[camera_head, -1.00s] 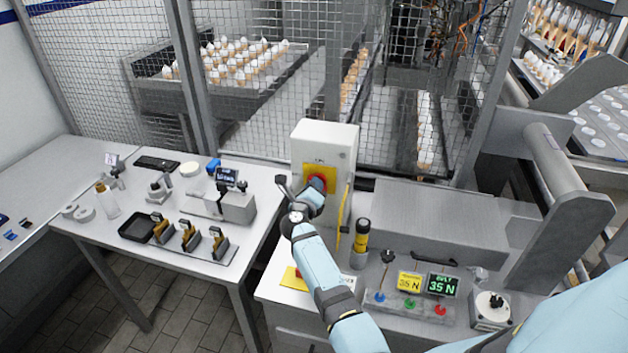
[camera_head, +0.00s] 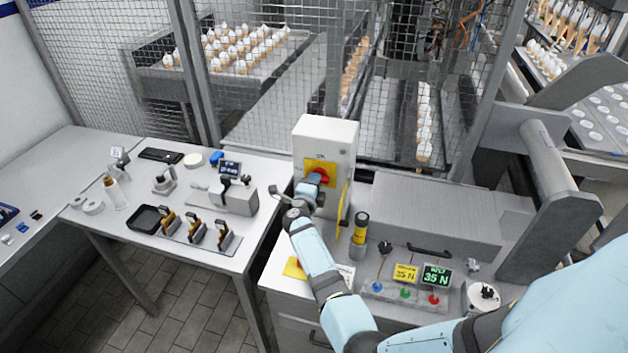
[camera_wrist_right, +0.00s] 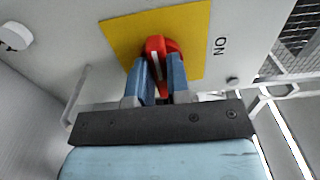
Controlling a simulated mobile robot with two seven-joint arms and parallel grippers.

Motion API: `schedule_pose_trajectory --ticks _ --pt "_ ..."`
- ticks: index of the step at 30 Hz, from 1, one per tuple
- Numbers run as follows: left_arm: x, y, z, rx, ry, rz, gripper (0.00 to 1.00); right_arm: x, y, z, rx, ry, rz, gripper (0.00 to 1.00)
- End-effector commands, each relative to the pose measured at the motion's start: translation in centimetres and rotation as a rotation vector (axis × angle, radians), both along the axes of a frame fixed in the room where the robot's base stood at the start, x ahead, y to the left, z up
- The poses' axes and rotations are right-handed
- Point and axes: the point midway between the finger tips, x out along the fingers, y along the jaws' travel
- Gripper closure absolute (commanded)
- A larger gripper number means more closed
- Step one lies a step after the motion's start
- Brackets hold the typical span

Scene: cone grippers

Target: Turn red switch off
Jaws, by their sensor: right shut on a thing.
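The red switch (camera_head: 324,177) is a rotary handle on a yellow plate (camera_head: 313,168) on the front of a white box (camera_head: 326,139). My right gripper (camera_head: 316,179) reaches up to the box and partly hides the switch. In the right wrist view, the red switch (camera_wrist_right: 156,47) sits between the two blue fingers of my right gripper (camera_wrist_right: 158,72), which is shut on its handle. A white line on the handle runs roughly along the fingers. The word "ON" (camera_wrist_right: 220,46) is printed to the right of the yellow plate. My left gripper does not show.
A yellow-and-black cylinder (camera_head: 361,228) stands right of my arm. A panel with coloured knobs (camera_head: 405,294) and force displays is in front. A mesh fence (camera_head: 262,80) stands behind. A side table (camera_head: 120,203) with tools is at left.

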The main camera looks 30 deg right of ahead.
Motion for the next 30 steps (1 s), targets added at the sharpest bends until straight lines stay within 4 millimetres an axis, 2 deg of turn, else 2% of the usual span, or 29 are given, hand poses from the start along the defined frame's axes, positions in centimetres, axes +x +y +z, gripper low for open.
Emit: schedule_pose_trajectory --ticks 15,16,18,19,26,30 --pt "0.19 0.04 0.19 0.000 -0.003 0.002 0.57 0.04 -0.14 0.15 -0.015 0.013 -0.002 1.00" --pt "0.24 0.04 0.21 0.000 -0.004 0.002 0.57 0.04 -0.14 0.15 -0.015 0.013 -0.002 0.78" --pt "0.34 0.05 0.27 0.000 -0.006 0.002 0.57 0.04 -0.12 0.14 -0.015 0.013 -0.001 0.62" --pt "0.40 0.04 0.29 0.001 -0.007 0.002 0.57 0.03 -0.12 0.13 -0.015 0.013 -0.001 0.57" --pt "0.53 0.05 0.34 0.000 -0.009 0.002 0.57 0.02 -0.07 0.04 -0.012 0.012 -0.001 0.57" --pt "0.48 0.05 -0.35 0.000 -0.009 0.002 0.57 0.00 -0.04 -0.21 0.022 -0.029 0.000 0.57"
